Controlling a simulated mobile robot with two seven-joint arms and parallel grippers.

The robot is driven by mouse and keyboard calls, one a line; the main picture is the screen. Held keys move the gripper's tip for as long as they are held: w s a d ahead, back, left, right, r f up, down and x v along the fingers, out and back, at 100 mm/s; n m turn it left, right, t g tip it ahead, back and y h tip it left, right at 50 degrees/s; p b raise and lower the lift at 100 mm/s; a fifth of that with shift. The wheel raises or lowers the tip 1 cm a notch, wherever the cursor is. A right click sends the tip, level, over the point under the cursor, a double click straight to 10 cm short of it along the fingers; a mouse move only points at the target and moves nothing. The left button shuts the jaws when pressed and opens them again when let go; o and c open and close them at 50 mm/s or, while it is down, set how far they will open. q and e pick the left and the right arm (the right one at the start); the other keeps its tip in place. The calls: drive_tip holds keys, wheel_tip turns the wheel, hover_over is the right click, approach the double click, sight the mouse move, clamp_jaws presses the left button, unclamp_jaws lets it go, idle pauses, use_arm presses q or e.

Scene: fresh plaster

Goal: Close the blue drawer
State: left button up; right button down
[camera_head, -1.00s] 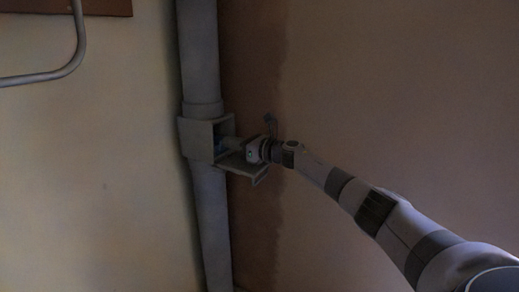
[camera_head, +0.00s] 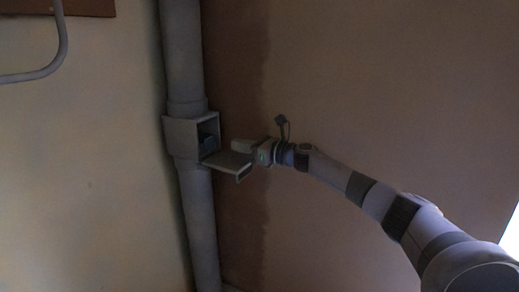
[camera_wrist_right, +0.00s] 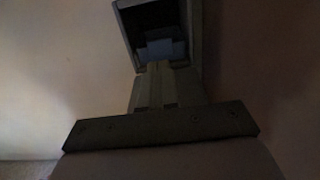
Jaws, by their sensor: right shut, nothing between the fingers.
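A grey box (camera_head: 182,138) is fixed on a vertical pipe in the corner, with its open side facing right. A flat grey panel (camera_head: 229,164) sticks out from the lower edge of the opening. A small blue thing (camera_head: 207,143) sits in the dark inside; it also shows in the right wrist view (camera_wrist_right: 163,50). I cannot tell which part is the blue drawer. My right gripper (camera_head: 235,145) is shut and empty, just outside the opening and above the panel. In the wrist view its fingers (camera_wrist_right: 166,88) point toward the box. My left gripper is not in view.
The grey pipe (camera_head: 198,225) runs up and down through the box, close to the walls. A bent grey rail (camera_head: 60,50) and a brown board (camera_head: 88,7) are at the upper left.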

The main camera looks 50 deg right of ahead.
drive_tip(key=shift+b+v, duration=0.3)
drive_tip(key=shift+v, duration=2.45)
